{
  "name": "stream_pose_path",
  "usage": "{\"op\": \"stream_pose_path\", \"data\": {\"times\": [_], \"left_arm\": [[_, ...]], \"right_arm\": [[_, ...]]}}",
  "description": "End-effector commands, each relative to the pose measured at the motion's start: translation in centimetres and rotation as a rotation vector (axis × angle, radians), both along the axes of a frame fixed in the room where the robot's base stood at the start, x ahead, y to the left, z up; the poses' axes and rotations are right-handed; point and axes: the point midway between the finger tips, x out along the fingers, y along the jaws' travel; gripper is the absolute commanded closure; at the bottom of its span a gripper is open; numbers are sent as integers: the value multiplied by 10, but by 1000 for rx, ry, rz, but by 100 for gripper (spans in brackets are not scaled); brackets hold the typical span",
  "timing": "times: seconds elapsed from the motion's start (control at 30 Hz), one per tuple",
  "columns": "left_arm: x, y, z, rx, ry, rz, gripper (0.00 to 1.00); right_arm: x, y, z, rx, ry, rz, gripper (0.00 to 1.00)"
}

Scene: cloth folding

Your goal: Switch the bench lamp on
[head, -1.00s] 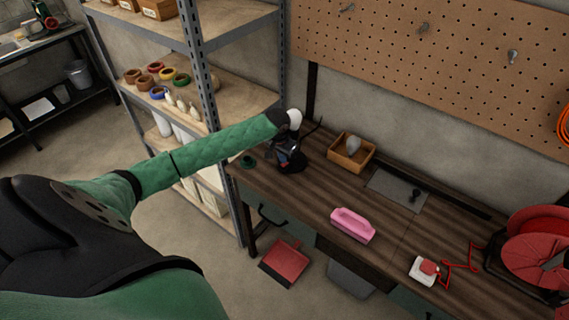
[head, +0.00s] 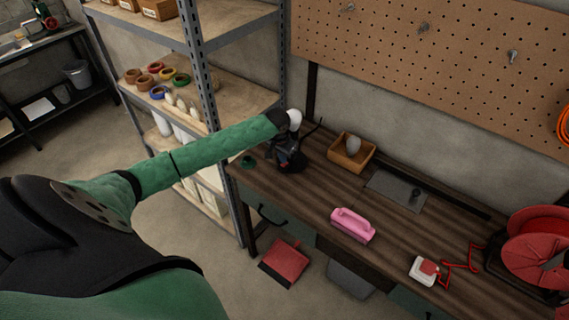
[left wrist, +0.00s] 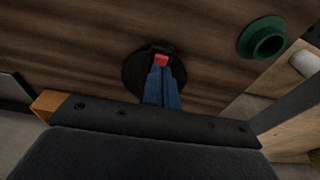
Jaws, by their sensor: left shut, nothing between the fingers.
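The bench lamp's round black base (left wrist: 133,75) lies on the wooden bench in the left wrist view. A small red switch (left wrist: 161,60) sits on it. My left gripper (left wrist: 162,70) is shut and empty, its blue fingers together with the tips right at the near edge of the switch; I cannot tell whether they touch. In the head view my left gripper (head: 290,160) is over the bench's far left end, and it and my arm hide most of the lamp. I cannot see whether the lamp is lit. My right gripper is not in view.
A green ring-shaped piece (left wrist: 264,40) lies on the bench beside the lamp base. A wooden box (head: 351,152), a pink brush-like block (head: 352,224) and a red cable reel (head: 535,245) stand further right. Metal shelving (head: 195,75) rises close by my left arm.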

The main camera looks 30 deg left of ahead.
Motion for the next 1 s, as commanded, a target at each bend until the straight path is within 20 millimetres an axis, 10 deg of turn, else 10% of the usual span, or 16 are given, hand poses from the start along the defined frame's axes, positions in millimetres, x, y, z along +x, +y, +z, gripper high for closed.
{"op": "stream_pose_path", "data": {"times": [1.0], "left_arm": [[0, 0, -6, 0, 0, 0, 100]], "right_arm": [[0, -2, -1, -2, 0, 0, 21]]}}
